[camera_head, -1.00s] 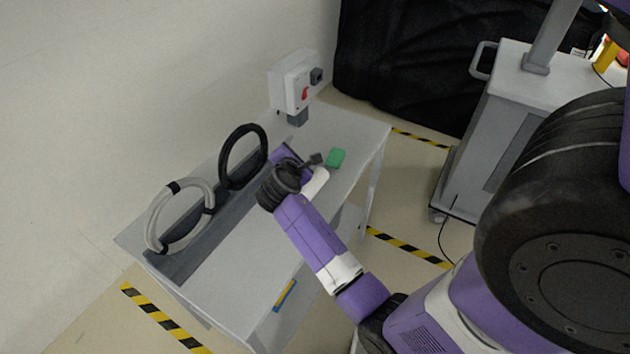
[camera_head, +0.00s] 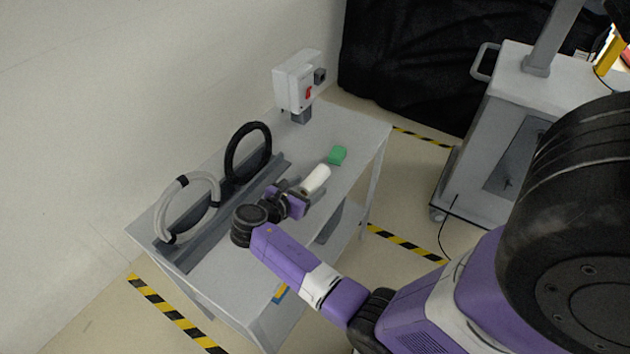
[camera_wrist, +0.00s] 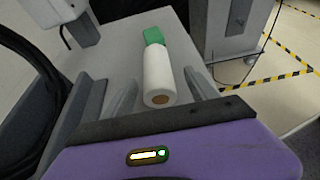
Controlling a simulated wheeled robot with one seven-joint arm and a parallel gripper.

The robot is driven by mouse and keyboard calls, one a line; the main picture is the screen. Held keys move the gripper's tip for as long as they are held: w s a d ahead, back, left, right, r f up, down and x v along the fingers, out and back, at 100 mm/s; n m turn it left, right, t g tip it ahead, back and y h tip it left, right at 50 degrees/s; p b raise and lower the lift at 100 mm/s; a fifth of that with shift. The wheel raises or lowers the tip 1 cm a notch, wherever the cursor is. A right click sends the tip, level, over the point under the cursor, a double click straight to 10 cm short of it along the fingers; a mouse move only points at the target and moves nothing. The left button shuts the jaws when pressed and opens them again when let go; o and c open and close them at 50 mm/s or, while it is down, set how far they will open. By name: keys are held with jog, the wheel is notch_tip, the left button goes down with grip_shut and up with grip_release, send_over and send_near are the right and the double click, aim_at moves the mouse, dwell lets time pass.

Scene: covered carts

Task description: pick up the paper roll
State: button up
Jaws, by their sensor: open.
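The white paper roll (camera_head: 315,179) lies on the grey table (camera_head: 240,262), just beyond my gripper in the head view. In the wrist view the paper roll (camera_wrist: 158,78) lies lengthwise away from me, its brown core end facing my gripper. My gripper (camera_wrist: 160,92) is open, with one finger on each side of the roll's near end in the picture. In the head view my gripper (camera_head: 304,194) is low near the roll's near end. I cannot tell whether the fingers touch the roll.
A green block (camera_head: 338,155) lies just past the roll. A black ring (camera_head: 230,165) and a grey ring (camera_head: 160,215) stand in a grey rack along the wall side. A switch box (camera_head: 296,84) stands at the table's far end. A cart (camera_head: 500,130) is to the right.

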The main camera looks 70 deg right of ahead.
aim_at(314, 181)
jog(key=shift+x, duration=2.3)
jog(key=shift+w+d+r, duration=0.1)
jog(key=shift+w+d, duration=0.05)
grip_shut()
